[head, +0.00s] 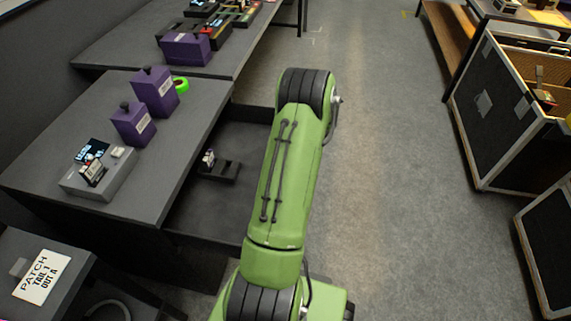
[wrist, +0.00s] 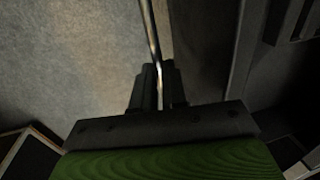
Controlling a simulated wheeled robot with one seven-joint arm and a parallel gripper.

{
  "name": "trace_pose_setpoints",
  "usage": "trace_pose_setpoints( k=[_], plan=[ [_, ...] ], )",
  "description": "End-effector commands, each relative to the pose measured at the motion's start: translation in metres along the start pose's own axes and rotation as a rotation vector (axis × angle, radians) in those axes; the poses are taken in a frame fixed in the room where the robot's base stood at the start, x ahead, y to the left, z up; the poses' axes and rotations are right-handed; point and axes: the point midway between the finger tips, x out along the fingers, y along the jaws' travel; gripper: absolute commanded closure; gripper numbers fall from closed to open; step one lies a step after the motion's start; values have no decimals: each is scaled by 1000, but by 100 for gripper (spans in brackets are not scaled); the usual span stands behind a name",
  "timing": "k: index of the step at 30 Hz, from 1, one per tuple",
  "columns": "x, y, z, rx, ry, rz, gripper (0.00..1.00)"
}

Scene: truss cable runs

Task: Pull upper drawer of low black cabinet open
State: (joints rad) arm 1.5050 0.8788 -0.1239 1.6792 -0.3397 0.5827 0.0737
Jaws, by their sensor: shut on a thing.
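The low black cabinet (head: 75,115) stands at the left in the head view. Its upper drawer (head: 235,145) stands well out from under the top, open, with its dark inside visible. My green arm covers the drawer's front and handle there, and hides my gripper. In the wrist view, my gripper (wrist: 158,88) is shut on a thin metal bar, the drawer handle (wrist: 153,40). The drawer front (wrist: 190,50) runs beside the handle, with the dark inside to its right.
A small black-and-white item on a dark piece (head: 222,171) lies in the drawer. Purple boxes (head: 154,92) and a grey device (head: 98,174) stand on the cabinet top. Open floor (head: 390,200) lies to the right, before black cases (head: 497,125).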

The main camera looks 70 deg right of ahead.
Motion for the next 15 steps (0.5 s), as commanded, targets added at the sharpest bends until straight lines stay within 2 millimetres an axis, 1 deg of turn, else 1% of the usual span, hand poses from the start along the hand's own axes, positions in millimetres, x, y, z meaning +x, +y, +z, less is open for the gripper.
trace_pose_setpoints(
  k=[1, 6, 15],
  plan=[
    [-2, 6, 0, 3, -1, 0, 100],
    [-4, 22, 0, 3, 1, 1, 100],
    [-6, 31, 0, -1, 0, 0, 100]
  ],
)
